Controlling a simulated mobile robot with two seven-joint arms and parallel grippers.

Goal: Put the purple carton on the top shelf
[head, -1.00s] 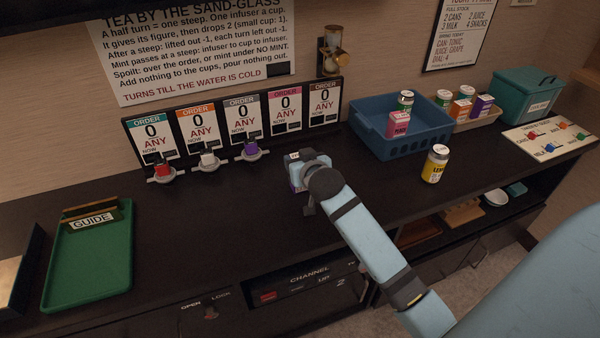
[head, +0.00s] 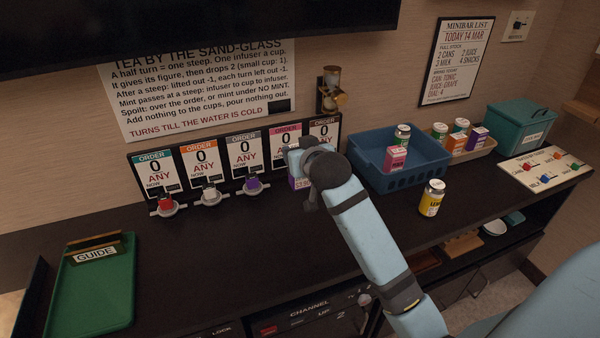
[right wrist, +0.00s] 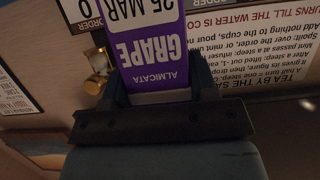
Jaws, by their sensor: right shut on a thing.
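The purple carton (right wrist: 150,52) is labelled GRAPE with a date of 25 MAR. It fills the middle of the right wrist view, upside down there, between the fingers of my right gripper (right wrist: 155,85). My right gripper (head: 300,172) is shut on it in the head view, in the air in front of the order cards. Only a sliver of the held carton (head: 298,184) shows there, as the gripper and wrist hide most of it. My left gripper is not in view. I cannot make out a top shelf in these frames.
A blue basket (head: 408,178) holds a pink carton and a can. A yellow jar (head: 432,198) stands in front of it. A tan tray (head: 484,151) holds several items, including another purple carton (head: 478,139). A green tray (head: 92,300) lies left. The middle counter is clear.

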